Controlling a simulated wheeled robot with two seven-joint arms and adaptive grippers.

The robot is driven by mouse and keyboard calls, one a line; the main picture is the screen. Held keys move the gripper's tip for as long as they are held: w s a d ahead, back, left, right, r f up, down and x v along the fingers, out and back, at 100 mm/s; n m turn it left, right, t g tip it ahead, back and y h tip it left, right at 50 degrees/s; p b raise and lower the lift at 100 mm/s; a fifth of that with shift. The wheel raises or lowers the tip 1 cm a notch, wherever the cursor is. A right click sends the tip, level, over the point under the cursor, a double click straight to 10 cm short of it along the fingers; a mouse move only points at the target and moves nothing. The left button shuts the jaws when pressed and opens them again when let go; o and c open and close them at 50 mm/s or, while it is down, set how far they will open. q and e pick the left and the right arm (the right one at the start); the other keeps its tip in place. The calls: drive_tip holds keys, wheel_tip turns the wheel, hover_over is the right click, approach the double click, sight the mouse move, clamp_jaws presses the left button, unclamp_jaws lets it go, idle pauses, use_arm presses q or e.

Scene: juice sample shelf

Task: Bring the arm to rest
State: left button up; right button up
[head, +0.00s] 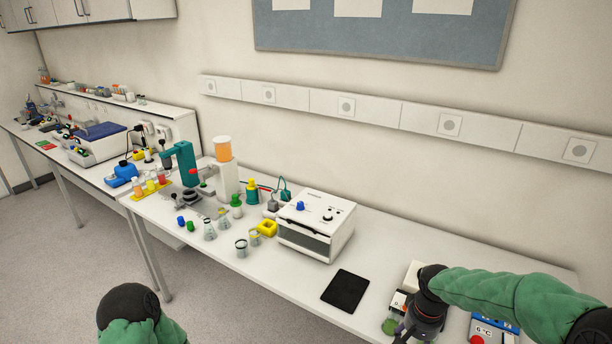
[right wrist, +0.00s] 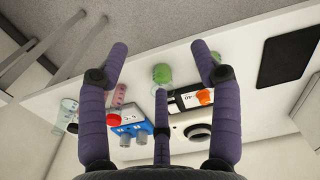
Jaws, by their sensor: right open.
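My right arm in its green sleeve (head: 520,296) reaches in from the right over the right end of the bench. My right gripper (right wrist: 160,58) is open, with three purple fingers spread and nothing held between them. In the head view the gripper (head: 404,333) is partly cut off by the bottom edge. A green round item (right wrist: 162,73) shows between the fingers in the right wrist view; it appears to stand on the bench beyond them. Part of my left arm (head: 140,318) shows at the bottom left, but its gripper is not in view.
Under the right arm are a blue device (right wrist: 130,125) with a red knob and a white device (right wrist: 190,128). A black mat (head: 346,290) lies left of the gripper. A white box (head: 315,226), several flasks and a teal stand (head: 183,160) are farther left.

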use_arm(q)
wheel_tip(320, 180, down, 10)
drive_tip(key=b, duration=0.9)
drive_tip(key=shift+w+r, duration=0.2)
drive_tip(key=shift+w, duration=0.25)
use_arm(e)
drive_tip(key=s+a+f+y, duration=0.1)
drive_tip(key=s+a+f, duration=0.4)
drive_tip(key=f, duration=0.6)
drive_tip(key=s+a+f+n+y, duration=0.1)
drive_tip(key=s+a+f, duration=0.4)
drive_tip(key=f, duration=0.7)
drive_tip(key=s+a+f+y, duration=0.1)
drive_tip(key=s+a+f, duration=0.4)
drive_tip(key=f, duration=0.7)
drive_tip(key=shift+a+y, duration=0.4)
drive_tip(key=shift+a, duration=0.65)
drive_tip(key=shift+s, duration=0.1)
